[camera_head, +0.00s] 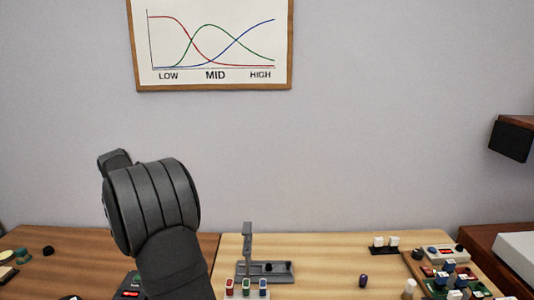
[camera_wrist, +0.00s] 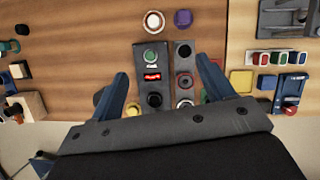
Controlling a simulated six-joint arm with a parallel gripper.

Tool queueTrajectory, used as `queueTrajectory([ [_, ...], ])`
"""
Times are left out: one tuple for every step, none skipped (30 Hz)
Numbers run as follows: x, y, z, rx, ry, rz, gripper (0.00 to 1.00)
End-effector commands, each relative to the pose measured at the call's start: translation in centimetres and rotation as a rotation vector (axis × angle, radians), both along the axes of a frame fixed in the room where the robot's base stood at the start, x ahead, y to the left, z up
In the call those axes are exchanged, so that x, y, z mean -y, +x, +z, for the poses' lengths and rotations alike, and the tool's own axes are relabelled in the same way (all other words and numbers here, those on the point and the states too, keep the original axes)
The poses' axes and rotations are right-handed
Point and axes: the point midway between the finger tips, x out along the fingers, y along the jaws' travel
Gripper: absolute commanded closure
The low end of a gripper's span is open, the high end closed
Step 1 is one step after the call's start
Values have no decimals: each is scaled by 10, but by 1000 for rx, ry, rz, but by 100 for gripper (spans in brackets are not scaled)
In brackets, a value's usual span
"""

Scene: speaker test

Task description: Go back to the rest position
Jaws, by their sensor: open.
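My gripper (camera_wrist: 163,67) shows in the wrist view with its two blue fingers spread apart, and nothing is held between them. Beyond and between the fingers is a dark panel (camera_wrist: 153,100) with a green button, a red lit display and a black knob. Beside it stands a second dark panel (camera_wrist: 184,60) with several round buttons. In the head view my dark arm rises at the left of centre, in front of the wall. My gripper's fingers cannot be made out there.
In the head view, a grey stand (camera_head: 247,250) and a rack of red, green and blue pieces (camera_head: 246,294) are right of my arm. A purple piece (camera_head: 363,281) and a crowded tray (camera_head: 413,262) are farther right. The tabletop (camera_head: 325,265) has clear room between.

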Motion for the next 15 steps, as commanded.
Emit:
queueTrajectory([
  [9,7,0,0,0,-22,26],
  [14,11,0,-1,0,-33,26],
  [20,15,0,-1,0,-50,26],
  [25,19,0,-1,0,-63,26],
  [30,22,0,-1,0,-74,26],
  [37,27,0,-2,0,-90,26],
  [42,30,0,-2,0,-102,26],
  [47,33,0,-2,0,-114,26],
  [53,38,0,-3,0,-130,26],
  [59,41,0,-3,0,-142,26],
  [64,44,0,-3,0,-155,26],
  [70,48,0,-3,-1,-170,26],
  [76,51,0,-4,0,-182,26],
  [81,54,0,-4,0,-193,26],
  [86,57,0,-4,-1,-207,26],
])
